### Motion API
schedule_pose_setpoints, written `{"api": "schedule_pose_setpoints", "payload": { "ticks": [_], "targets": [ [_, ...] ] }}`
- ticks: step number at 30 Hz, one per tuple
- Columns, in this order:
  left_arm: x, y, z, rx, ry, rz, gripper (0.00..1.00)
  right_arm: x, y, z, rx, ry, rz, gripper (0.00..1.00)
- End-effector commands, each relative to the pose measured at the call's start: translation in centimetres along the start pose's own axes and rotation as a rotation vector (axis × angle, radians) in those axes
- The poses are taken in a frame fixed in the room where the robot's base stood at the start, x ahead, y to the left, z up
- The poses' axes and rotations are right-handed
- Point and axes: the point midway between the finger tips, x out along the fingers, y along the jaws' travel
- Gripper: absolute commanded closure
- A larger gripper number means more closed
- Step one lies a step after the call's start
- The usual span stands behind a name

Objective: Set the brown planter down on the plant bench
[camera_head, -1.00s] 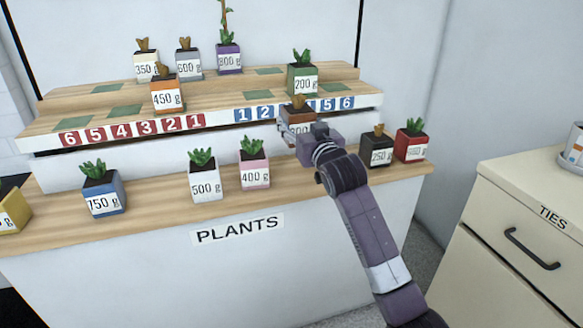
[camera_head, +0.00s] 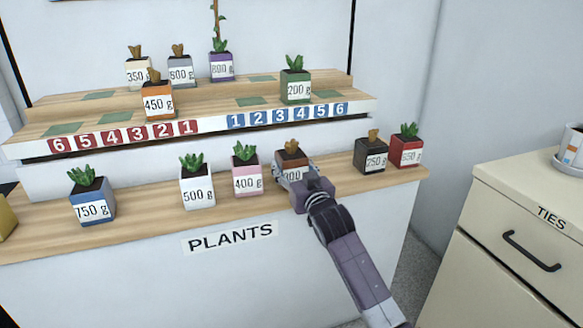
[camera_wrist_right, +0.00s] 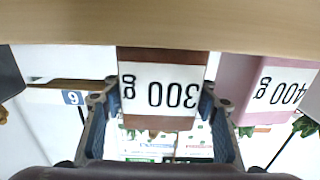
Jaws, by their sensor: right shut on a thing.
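The brown planter (camera_head: 292,157), labelled 300 g, is upright at the plant bench (camera_head: 330,183), between the pink 400 g planter (camera_head: 246,178) and the black 250 g planter (camera_head: 370,157). My right gripper (camera_head: 294,175) is shut on it from the front and partly covers its label. In the right wrist view, which looks upside down, the brown planter (camera_wrist_right: 160,93) sits between both fingers (camera_wrist_right: 160,108). Its base meets the bench's wooden edge (camera_wrist_right: 160,28) there; I cannot tell whether it touches or hovers slightly. My left gripper is not in view.
A white 500 g planter (camera_head: 197,188) and a blue 750 g planter (camera_head: 92,202) stand further left on the bench, a red planter (camera_head: 406,150) at its right end. The tiered shelf (camera_head: 215,118) is behind. A drawer cabinet (camera_head: 520,225) is at the right.

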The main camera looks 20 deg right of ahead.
Motion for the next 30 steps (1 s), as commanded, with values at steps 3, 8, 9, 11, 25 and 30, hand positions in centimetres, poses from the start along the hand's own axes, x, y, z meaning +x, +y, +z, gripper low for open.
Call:
{"api": "schedule_pose_setpoints", "payload": {
  "ticks": [3,8,9,11,25,30],
  "targets": [
    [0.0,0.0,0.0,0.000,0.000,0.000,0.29,0.0,0.0,-0.1,0.000,0.003,0.000,0.80],
    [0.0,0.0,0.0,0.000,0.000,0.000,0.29,0.0,0.0,0.3,0.000,-0.001,0.000,0.36],
    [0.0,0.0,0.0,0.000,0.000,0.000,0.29,0.0,0.0,0.3,0.000,-0.001,0.000,0.32],
    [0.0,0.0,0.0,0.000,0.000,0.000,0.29,0.0,0.0,0.3,0.000,-0.001,0.000,0.29],
    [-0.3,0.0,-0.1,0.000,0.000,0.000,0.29,-1.3,0.0,0.0,0.000,-0.002,0.000,0.29],
    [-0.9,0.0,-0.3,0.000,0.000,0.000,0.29,-4.1,0.0,-0.1,0.000,-0.002,0.000,0.29]
  ]
}}
